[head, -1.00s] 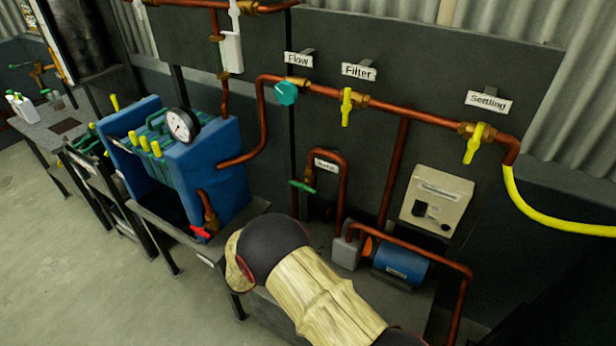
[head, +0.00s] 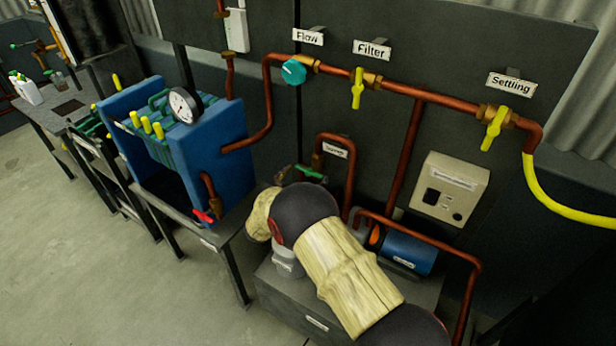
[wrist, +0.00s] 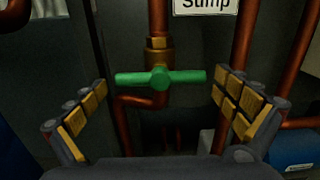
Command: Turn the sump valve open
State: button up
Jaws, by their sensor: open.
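The sump valve has a green bar handle (wrist: 160,78) on a brass body (wrist: 158,50) in a copper pipe. In the wrist view the handle lies crosswise to the upright pipe, below the white Sump label (wrist: 205,5). My gripper (wrist: 165,100) is open, with one finger on each side of the handle. The handle's ends lie between the fingers and no clear contact shows. In the head view the green handle (head: 312,174) shows just beyond my gripper (head: 300,172), which is partly hidden by my arm.
A blue pump (head: 408,253) and a grey control box (head: 449,188) are to the right. A blue filter press (head: 225,135) with a red valve (head: 203,216) stands to the left. Copper pipes run close to the right of the valve.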

jog(key=shift+w+d, duration=0.15)
jog(key=shift+w, duration=0.05)
jog(key=shift+c, duration=0.7)
jog(key=c, duration=1)
jog(key=shift+o, duration=0.2)
